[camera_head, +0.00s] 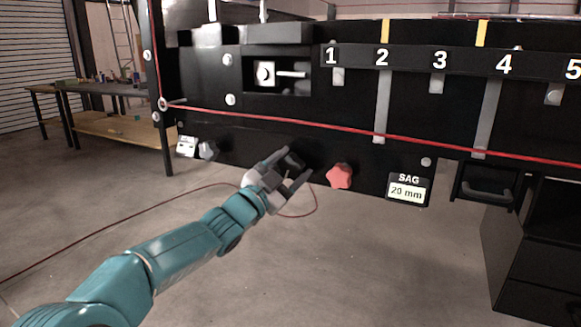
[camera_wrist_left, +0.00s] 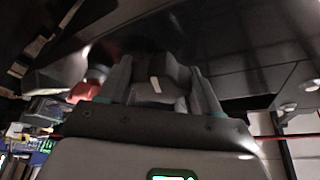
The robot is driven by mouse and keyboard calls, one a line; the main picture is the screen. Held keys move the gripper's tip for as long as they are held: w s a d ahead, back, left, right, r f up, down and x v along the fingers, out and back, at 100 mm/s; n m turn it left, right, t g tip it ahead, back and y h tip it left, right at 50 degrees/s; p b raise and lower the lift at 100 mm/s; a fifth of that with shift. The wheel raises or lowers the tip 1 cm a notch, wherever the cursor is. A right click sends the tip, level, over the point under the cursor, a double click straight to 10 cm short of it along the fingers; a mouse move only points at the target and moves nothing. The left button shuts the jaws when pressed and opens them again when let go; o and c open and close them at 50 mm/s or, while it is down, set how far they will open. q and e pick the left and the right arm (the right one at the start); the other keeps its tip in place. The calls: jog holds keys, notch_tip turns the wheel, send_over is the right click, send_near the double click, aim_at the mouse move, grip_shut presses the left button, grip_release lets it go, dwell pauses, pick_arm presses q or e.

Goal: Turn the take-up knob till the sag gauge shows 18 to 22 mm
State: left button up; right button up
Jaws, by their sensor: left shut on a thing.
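The sag gauge (camera_head: 406,190) on the black conveyor frame reads 20 mm. My left gripper (camera_head: 295,164) reaches up to the frame's lower panel, left of the gauge. Its two fingers are on either side of a dark knob (camera_head: 289,161) and shut on it. In the left wrist view the dark knob (camera_wrist_left: 158,80) sits between the fingers and carries a pale mark. In the head view the fingers hide part of the knob. My right gripper is not in view.
A red star-shaped knob (camera_head: 339,176) sits just right of the gripper. A grey knob (camera_head: 208,150) is farther left. A red cord (camera_head: 290,121) runs across the frame above. A black handle (camera_head: 486,190) is right of the gauge. Open floor lies below.

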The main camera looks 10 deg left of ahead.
pick_arm(q)
jog(key=o, duration=1)
jog(key=shift+c, duration=0.2)
jog(key=v, duration=1.6)
jog(key=shift+s, duration=0.2)
jog(key=shift+a+f, duration=0.1)
